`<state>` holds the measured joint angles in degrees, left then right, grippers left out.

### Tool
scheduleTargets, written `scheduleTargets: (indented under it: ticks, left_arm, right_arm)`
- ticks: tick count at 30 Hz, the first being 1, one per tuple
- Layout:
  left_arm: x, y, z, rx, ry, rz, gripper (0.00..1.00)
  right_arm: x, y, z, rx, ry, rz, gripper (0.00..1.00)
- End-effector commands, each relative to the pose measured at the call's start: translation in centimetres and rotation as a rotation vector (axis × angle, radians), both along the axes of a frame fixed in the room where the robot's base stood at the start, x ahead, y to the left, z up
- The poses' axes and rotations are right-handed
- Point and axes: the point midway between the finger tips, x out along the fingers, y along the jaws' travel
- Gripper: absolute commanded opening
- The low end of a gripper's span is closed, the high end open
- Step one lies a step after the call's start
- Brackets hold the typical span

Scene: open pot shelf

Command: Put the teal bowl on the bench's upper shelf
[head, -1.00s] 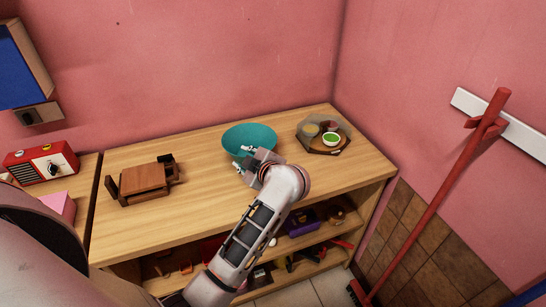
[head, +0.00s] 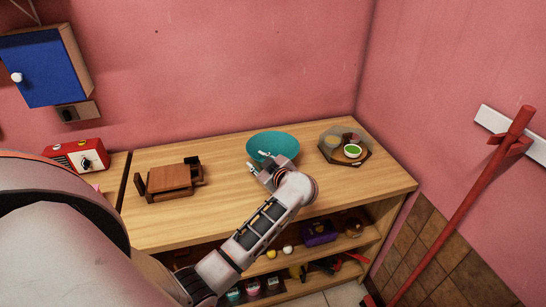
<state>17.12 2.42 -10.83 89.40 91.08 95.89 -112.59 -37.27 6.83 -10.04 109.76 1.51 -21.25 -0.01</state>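The teal bowl (head: 275,144) stands upright on the wooden bench top (head: 225,215), near the back wall. My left gripper (head: 259,162) is at the bowl's near-left side, with its fingertips spread apart. It overlaps the near rim in the picture; whether it touches the bowl I cannot tell. Nothing shows between the fingers. The bench's upper shelf (head: 335,241), below the top, is partly hidden by my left arm. My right gripper is not in view.
A purple box (head: 319,232) and small items stand on the upper shelf; more items lie below. On the bench top are a wooden item (head: 170,180) at left and a tray with small bowls (head: 363,157) at right. A red-handled broom (head: 460,205) leans at the right.

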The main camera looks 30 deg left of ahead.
Motion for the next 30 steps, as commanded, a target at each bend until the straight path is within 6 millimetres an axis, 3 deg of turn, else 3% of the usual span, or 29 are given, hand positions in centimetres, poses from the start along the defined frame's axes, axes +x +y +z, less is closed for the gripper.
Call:
scheduleTargets:
  ticks: [9,17,21,30]
  left_arm:
    - [1.9,3.3,-1.4,0.003,0.002,0.0,0.28]
    - [2.0,3.6,-1.5,0.001,0.0,0.0,0.28]
    - [2.0,3.5,-1.5,0.0,0.001,0.0,0.0]
    - [2.0,3.5,-1.4,0.002,-0.002,0.0,0.0]
  right_arm:
    - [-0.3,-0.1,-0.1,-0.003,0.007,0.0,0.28]
    - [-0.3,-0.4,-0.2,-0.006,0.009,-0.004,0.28]
    - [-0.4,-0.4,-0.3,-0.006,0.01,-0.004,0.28]
    - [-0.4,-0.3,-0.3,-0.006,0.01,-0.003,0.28]
